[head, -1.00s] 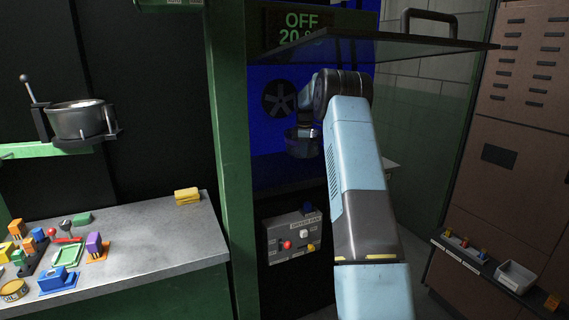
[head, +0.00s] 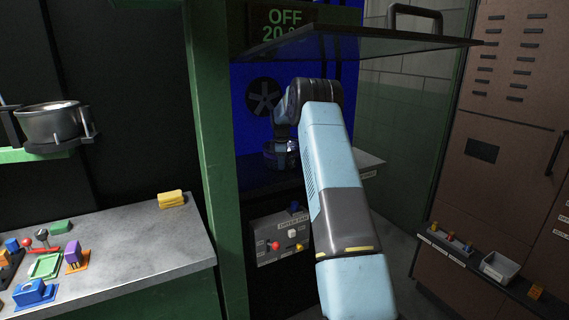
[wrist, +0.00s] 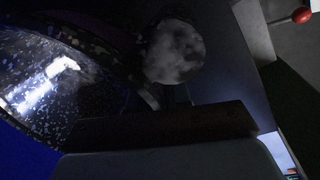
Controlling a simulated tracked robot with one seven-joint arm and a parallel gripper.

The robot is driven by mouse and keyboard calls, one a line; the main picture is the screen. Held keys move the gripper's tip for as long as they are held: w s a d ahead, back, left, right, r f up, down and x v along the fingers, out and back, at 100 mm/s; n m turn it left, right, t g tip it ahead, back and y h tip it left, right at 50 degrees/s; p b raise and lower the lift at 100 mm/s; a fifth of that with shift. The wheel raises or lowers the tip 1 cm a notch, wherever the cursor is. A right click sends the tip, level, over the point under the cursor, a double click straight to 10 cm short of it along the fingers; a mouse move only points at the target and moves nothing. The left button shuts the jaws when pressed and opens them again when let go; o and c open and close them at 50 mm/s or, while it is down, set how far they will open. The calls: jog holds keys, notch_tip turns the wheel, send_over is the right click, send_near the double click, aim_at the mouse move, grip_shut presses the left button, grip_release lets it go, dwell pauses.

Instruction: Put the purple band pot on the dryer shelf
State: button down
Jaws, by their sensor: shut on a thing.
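My gripper (head: 281,148) is inside the open dryer, mostly hidden behind my own arm. In the wrist view it is shut on a dark pot with a shiny, speckled inside (wrist: 45,80). The pot's outer side is in shadow with a faint purplish tint, so its band is not clear. The dryer (head: 240,90) has a blue interior with a fan at the back. The dark dryer shelf (head: 252,178) lies below the gripper; I cannot tell whether the pot touches it.
The raised glass door (head: 360,45) hangs over my arm. The green post (head: 208,150) stands left of the opening. A control box (head: 283,238) sits below. Another pot (head: 50,125) rests on a hanger at left, above a grey bench (head: 150,235) with coloured items.

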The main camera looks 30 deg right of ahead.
jog(key=c, duration=1.1)
grip_release()
jog(key=shift+d, duration=0.2)
jog(key=shift+s+r, duration=0.1)
jog(key=r, duration=0.4)
jog(key=s+r, duration=0.1)
jog(key=r, duration=0.6)
jog(key=shift+s+a+r, duration=0.25)
jog(key=shift+a+r, duration=0.1)
jog(key=shift+a, duration=0.05)
